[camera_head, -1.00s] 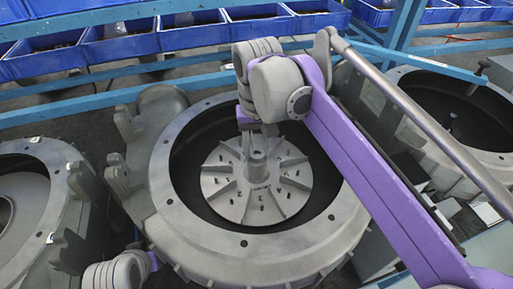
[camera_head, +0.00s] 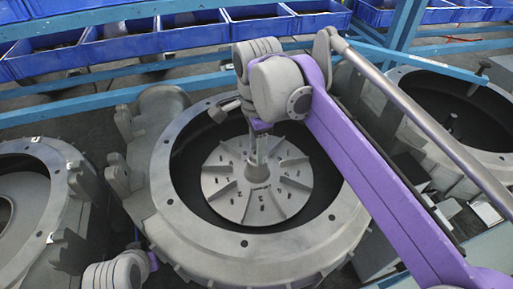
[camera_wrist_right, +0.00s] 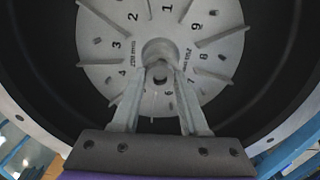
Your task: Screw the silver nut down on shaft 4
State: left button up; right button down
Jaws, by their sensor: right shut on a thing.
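My right gripper (camera_head: 258,158) points down at the hub of the finned grey impeller disc (camera_head: 222,185) in the middle casing (camera_head: 170,215). In the right wrist view the fingertips (camera_wrist_right: 160,72) are shut on a small grey piece at the disc's centre, around the upright shaft. I take this for the silver nut; the fingers mostly hide it. Printed numbers ring the disc (camera_wrist_right: 200,30) there, but no number for the shaft itself is readable. Part of my left wrist (camera_head: 125,268) shows at the bottom left; its fingers cannot be made out.
Another open casing (camera_head: 40,160) stands at left. Blue bins (camera_head: 120,48) line a blue rack (camera_head: 90,108) behind. The casing wall surrounds my right gripper, with an open gap around the disc.

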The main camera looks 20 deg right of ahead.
jog(key=m, duration=0.9)
jog(key=c, duration=0.7)
grip_release()
